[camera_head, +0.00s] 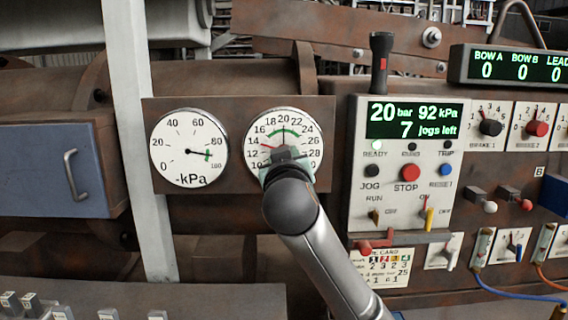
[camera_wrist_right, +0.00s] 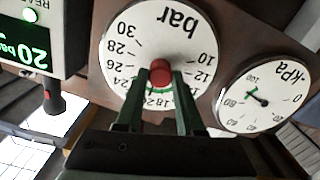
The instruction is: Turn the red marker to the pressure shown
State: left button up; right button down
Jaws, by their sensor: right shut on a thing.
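The bar gauge (camera_head: 300,122) is a white round dial on a brown panel. Its black needle points up near 20. A thin red marker (camera_head: 266,147) points left, near 14. A green arc lies around the top numbers. In the right wrist view, the red knob (camera_wrist_right: 160,70) at the dial's centre sits between the fingertips of my right gripper (camera_wrist_right: 160,78), which is shut on it. In the head view, my right gripper (camera_head: 284,160) covers the dial's lower middle. The display (camera_head: 412,120) reads 20 bar, 92 kPa, 7 jogs left. My left gripper is not in view.
A kPa gauge (camera_head: 188,165) is left of the bar gauge, its needle near the green band before 100. A control panel (camera_head: 355,200) with buttons and switches stands close on the right. A grey post (camera_head: 140,130) runs down the left side.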

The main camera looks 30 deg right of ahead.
jog(key=shift+d+m+b, duration=0.1)
jog(key=shift+m+b, duration=0.7)
jog(key=shift+m, duration=6.1)
jog(key=c, duration=0.5)
grip_release()
jog(key=shift+s+f, duration=0.1)
